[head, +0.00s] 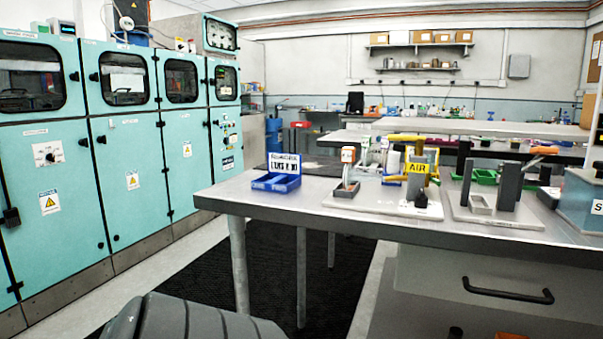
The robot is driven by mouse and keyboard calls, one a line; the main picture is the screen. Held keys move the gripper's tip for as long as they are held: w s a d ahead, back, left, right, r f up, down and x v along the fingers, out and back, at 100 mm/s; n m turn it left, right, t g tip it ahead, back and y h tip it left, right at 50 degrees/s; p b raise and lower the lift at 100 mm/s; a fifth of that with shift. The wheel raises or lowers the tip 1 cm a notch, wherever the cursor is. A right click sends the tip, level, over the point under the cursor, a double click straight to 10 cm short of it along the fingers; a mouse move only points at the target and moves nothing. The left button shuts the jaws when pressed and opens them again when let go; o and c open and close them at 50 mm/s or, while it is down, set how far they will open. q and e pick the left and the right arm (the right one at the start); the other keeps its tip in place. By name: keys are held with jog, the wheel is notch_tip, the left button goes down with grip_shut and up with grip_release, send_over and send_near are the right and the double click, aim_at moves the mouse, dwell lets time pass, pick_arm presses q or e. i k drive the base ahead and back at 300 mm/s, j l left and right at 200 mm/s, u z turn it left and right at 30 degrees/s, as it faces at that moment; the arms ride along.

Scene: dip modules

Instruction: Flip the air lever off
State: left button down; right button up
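A fixture with a yellow "AIR" label (417,168) stands on a pale board (362,203) on the table. A yellow bar-shaped lever (405,138) lies roughly level above the label, reaching left of the grey block. I cannot tell from here whether this position is on or off. Neither of my grippers shows in the head view.
The metal-topped table (262,205) carries a blue bin (277,182) at left and a second board with dark posts (507,187) right of the AIR fixture. A blue-grey box (580,203) stands at the right edge. Teal cabinets (140,185) line the left wall.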

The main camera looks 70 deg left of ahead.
aim_at(406, 138)
jog(key=u, duration=1.95)
